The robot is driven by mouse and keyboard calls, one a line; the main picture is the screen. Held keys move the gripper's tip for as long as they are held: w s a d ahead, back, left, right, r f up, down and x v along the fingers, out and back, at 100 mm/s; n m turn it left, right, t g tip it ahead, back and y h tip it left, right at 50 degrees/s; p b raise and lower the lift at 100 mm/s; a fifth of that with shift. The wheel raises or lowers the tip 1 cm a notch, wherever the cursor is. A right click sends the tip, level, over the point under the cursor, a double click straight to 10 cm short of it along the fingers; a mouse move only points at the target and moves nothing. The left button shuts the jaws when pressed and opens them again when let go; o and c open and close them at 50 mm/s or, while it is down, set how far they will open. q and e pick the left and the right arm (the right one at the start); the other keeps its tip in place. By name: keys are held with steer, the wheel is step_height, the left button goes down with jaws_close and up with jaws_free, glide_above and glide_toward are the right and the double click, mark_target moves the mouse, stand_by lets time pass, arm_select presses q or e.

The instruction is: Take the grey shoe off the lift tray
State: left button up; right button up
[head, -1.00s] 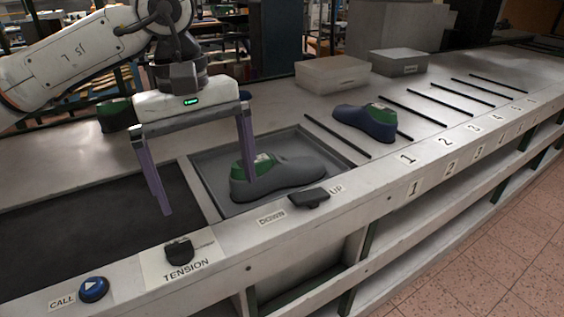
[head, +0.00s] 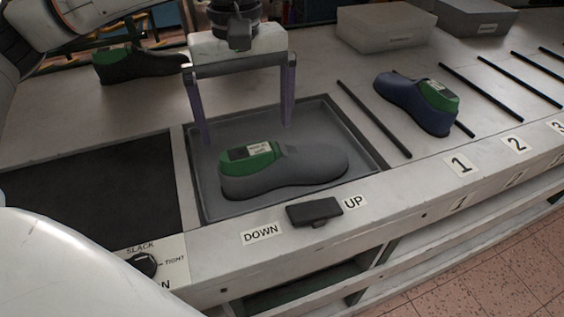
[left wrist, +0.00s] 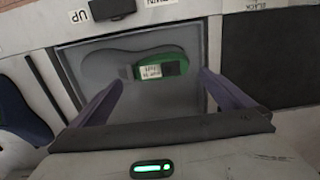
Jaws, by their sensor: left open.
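The grey shoe (head: 305,170) lies on the lift tray (head: 207,198), with a green last and a pale label at its heel end on the left. It also shows in the left wrist view (left wrist: 105,62), between the fingers in the picture. My left gripper (head: 246,133) is open, its two purple fingers spread over the tray, behind the shoe as the head view shows it and not touching it as far as I can see. My right gripper is not in view.
A dark UP/DOWN lever (head: 314,211) sits on the front ledge. A blue shoe (head: 412,103) stands right of the tray, among black divider strips. A dark shoe (head: 140,65) stands behind left. Grey boxes (head: 388,27) are at the back. A black belt (head: 90,200) lies left.

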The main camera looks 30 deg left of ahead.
mark_target(248, 151)
arm_select(q)
step_height(248, 151, down, 5)
steer(key=shift+a+f+p, duration=0.1)
steer(key=shift+p, duration=0.3)
steer(key=shift+c, duration=0.4)
steer(key=shift+s, duration=0.1)
steer(key=c, duration=2.2)
